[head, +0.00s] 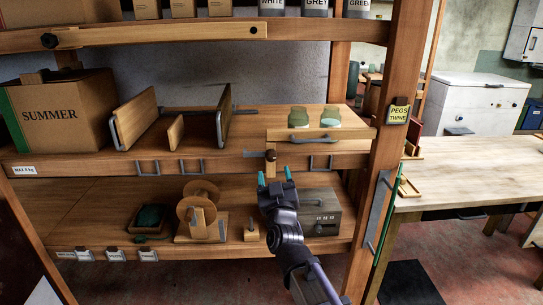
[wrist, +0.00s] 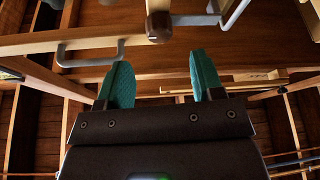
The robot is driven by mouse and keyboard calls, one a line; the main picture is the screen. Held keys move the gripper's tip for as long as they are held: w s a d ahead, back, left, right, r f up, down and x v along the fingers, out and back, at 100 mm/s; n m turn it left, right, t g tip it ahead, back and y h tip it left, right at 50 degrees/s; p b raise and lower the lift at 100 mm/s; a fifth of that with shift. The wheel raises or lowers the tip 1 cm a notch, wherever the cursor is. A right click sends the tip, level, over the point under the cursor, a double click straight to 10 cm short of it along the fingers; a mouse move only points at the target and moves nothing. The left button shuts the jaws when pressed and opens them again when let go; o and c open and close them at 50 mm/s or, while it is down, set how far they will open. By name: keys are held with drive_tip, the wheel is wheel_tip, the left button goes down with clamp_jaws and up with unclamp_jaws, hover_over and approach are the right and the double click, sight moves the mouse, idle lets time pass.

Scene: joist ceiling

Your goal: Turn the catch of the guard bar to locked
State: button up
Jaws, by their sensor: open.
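A wooden bar (head: 325,133) runs in front of two jars on the middle shelf; it looks like the guard bar. At its left end a short upright wooden piece ends in a dark brown knob (head: 270,155), apparently the catch. A short grey piece points left from the knob. In the wrist view the knob (wrist: 158,27) shows at the top, above and between my fingers. My gripper (head: 275,177) has teal fingers and is open and empty just below the knob, apparently not touching it. The wrist view shows the gap between its fingers (wrist: 160,78). I cannot tell the catch's lock state.
Below stand a grey box (head: 321,214), a wooden reel (head: 198,210) and a small wooden block (head: 251,232). A wooden post (head: 385,150) rises at right.

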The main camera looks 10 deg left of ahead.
sight(271, 158)
drive_tip(key=p+x, duration=0.1)
drive_tip(key=x, duration=0.5)
drive_tip(key=shift+w+p, duration=0.15)
drive_tip(key=shift+p, duration=0.2)
drive_tip(key=shift+c, duration=0.4)
clamp_jaws()
